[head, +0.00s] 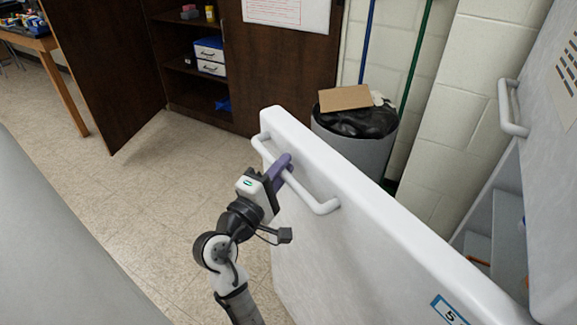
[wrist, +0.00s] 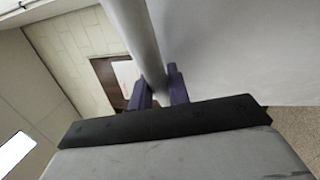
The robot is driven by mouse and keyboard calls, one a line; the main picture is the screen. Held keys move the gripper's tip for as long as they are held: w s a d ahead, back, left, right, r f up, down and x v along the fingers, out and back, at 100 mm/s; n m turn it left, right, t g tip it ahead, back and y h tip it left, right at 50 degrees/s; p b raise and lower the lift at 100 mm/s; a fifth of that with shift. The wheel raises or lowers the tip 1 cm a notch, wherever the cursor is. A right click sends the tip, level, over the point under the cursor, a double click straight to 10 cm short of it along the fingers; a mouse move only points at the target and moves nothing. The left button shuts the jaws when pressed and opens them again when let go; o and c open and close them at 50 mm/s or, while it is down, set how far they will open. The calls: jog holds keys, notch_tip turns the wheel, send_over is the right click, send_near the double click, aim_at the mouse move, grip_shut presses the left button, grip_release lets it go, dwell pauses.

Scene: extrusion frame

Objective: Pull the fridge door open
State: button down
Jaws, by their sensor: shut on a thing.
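The white fridge door (head: 350,225) stands swung open in the head view, with its top edge running from upper left to lower right. A white bar handle (head: 312,193) is fixed on its face near the free edge. My gripper (head: 284,170) has its purple fingers shut around the bar. In the wrist view the fingers of my gripper (wrist: 159,88) sit on either side of the grey-looking handle (wrist: 138,40), and the door face (wrist: 235,50) fills the upper right. Part of the fridge inside (head: 492,225) shows at the right.
A grey bin (head: 362,152) with a black bag and cardboard on top stands just behind the door. A dark wooden cabinet (head: 275,70) with an open door is at the back. Another white door with a handle (head: 513,108) is at upper right.

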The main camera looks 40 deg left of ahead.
dwell(0.3)
jog(key=c, duration=1.6)
grip_release()
jog(key=shift+s, duration=0.1)
jog(key=s+f+b, duration=0.2)
jog(key=s+b, duration=0.1)
jog(key=s, duration=1)
jog(key=shift+s+d+f, duration=0.25)
